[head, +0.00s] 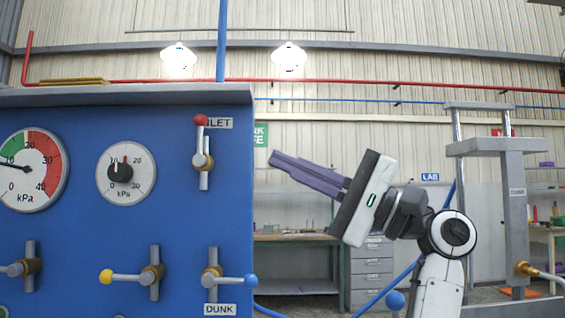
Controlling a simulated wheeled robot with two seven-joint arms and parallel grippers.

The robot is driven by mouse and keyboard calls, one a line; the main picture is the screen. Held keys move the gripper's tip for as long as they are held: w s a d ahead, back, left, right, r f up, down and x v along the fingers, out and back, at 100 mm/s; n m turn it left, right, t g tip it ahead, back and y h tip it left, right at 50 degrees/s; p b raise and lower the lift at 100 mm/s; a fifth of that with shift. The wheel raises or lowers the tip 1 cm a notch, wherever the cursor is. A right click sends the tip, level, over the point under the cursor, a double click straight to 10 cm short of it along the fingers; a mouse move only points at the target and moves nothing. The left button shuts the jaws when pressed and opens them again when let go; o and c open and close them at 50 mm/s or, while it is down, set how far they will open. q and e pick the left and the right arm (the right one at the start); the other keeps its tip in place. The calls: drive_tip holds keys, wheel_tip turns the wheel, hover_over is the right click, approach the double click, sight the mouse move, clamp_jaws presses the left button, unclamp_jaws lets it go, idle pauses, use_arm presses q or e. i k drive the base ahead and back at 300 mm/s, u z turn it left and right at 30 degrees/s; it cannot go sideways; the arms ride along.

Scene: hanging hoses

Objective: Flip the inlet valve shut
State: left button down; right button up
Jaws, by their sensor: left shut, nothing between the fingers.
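The inlet valve (202,160) is on the blue panel, near its right edge. Its lever points straight up from a brass hub, in line with the grey vertical pipe, and ends in a red ball knob (200,119). The knob covers part of the INLET label (218,123). My left gripper (272,157) is right of the panel, its fingers pointing left and slightly up toward the valve. Its purple fingers are together and empty, apart from the lever. My right gripper is not in view.
The blue panel (100,230) also carries two kPa gauges, a yellow-knobbed lever (125,277) and a blue-knobbed lever (232,280) above the DUNK label. A grey frame (510,210) with a brass fitting stands at the right. The space between panel and gripper looks clear.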

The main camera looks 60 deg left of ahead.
sight(199, 160)
drive_tip(key=k, duration=2)
